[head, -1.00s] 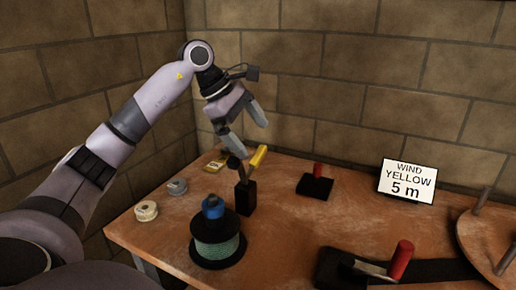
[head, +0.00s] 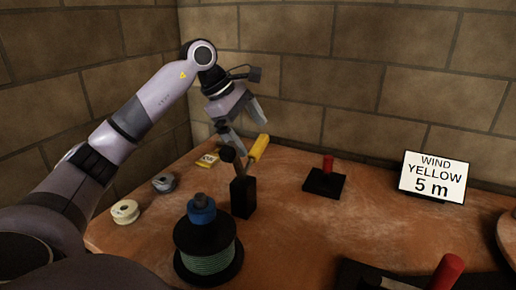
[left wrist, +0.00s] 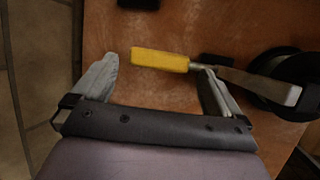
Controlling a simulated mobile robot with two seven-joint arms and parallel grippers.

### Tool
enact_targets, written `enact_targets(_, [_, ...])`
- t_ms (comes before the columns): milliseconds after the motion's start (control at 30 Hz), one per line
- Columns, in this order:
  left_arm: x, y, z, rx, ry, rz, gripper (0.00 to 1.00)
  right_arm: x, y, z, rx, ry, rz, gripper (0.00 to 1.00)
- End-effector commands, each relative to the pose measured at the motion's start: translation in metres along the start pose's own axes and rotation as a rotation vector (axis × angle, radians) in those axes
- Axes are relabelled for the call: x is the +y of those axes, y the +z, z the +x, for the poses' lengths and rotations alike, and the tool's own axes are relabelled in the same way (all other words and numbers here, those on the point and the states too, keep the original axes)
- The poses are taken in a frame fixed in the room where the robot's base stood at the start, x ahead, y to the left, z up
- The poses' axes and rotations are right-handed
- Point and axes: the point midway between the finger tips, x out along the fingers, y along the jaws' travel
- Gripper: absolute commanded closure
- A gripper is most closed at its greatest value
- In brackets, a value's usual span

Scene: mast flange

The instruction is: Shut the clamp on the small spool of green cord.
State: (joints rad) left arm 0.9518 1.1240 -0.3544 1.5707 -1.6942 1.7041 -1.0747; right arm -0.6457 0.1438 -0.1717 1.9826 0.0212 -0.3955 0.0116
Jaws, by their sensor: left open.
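The spool of green cord (head: 208,262) stands on a black flange at the table's front left, with a blue knob (head: 202,210) on top. Behind it is the clamp, a black post (head: 243,196) with a metal lever and a yellow handle (head: 258,148) that tilts upward. My left gripper (head: 251,137) is open at the handle. In the left wrist view the yellow handle (left wrist: 160,61) lies between the spread fingertips, with a gap at the left finger; contact at the right finger is unclear. The metal bar (left wrist: 260,85) runs right over the dark spool. My right gripper is out of view.
A white spool (head: 125,211), a grey spool (head: 164,182) and a yellow labelled piece (head: 207,160) lie at left. A red-handled black block (head: 326,183) and a sign reading "WIND YELLOW 5 m" (head: 433,178) stand behind. Another red handle (head: 447,272) is front right. The middle is clear.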

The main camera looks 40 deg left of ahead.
Motion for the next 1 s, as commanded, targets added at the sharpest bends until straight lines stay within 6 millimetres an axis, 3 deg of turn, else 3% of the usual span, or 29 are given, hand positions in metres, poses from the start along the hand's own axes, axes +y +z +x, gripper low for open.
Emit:
enact_targets(100, [-0.001,0.0,0.021,-0.002,-0.003,0.0,0.0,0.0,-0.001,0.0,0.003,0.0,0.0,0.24])
enact_targets(300, [0.0,0.001,0.042,-0.001,-0.001,0.0,0.0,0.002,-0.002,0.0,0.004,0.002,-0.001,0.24])
enact_targets(633, [0.0,0.0,0.047,-0.001,0.0,0.0,0.0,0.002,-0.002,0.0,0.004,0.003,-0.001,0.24])
enact_targets(667, [0.0,0.0,0.047,-0.001,0.0,0.0,0.06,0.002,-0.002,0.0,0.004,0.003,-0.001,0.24])
enact_targets(833, [0.0,0.0,0.047,-0.001,0.0,0.0,0.62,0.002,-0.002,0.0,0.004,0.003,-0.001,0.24])
enact_targets(1000, [0.0,0.0,0.047,0.0,0.006,0.003,0.65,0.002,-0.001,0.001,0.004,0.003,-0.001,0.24])
